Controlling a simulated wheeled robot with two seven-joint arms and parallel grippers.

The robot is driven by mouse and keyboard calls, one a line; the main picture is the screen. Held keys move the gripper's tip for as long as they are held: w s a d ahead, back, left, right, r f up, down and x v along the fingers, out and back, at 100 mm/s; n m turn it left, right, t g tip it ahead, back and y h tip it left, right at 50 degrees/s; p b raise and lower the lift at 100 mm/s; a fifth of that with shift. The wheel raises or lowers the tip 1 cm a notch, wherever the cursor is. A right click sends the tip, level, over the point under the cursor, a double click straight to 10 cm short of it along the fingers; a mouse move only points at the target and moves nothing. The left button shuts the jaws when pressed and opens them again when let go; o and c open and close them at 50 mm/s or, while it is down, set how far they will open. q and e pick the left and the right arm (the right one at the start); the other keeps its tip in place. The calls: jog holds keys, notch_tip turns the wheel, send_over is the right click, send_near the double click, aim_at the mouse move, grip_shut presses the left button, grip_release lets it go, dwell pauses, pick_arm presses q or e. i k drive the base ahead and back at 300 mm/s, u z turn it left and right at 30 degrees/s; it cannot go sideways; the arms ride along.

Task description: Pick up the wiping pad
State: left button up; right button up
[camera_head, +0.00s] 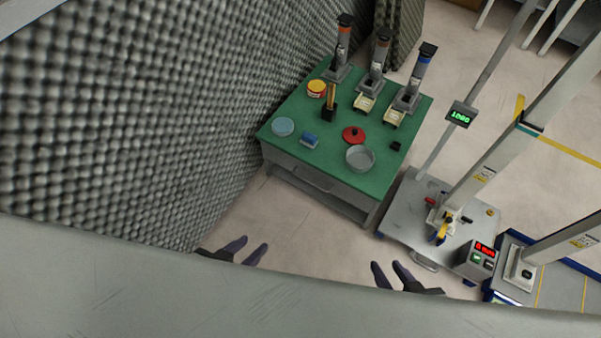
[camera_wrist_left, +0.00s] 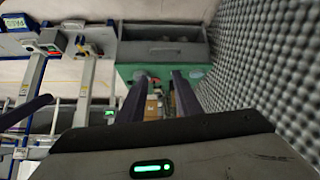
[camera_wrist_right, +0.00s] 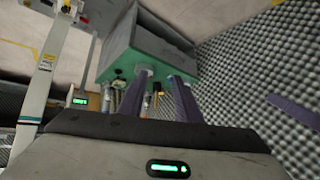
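A small blue block with a pale side, which looks like the wiping pad (camera_head: 309,140), lies on the green table top (camera_head: 328,154) near its front left. It sits between a light-blue round dish and a red lid. My left gripper (camera_head: 255,242) is open and empty, in front of the table and well short of the pad. My right gripper (camera_head: 386,264) is open and empty, further right and also short of the table. The left wrist view shows its two fingers (camera_wrist_left: 159,78) apart; the right wrist view shows the same (camera_wrist_right: 158,77). I cannot make out the pad in either wrist view.
Near the pad are the blue dish (camera_head: 283,127), red lid (camera_head: 353,135), grey round pan (camera_head: 360,158), black holder (camera_head: 330,112) and yellow-red tub (camera_head: 316,88). Several upright dispensers stand behind. A foam wall (camera_head: 130,120) borders the left; a grey cart (camera_head: 425,215) stands right.

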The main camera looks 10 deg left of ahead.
aim_at(308, 140)
jog(key=u, duration=0.15)
jog(key=i, duration=0.65)
jog(key=u, duration=0.1)
jog(key=k, duration=0.4)
jog(key=u, duration=0.75)
jog(key=i, duration=0.85)
jog(key=z, duration=0.6)
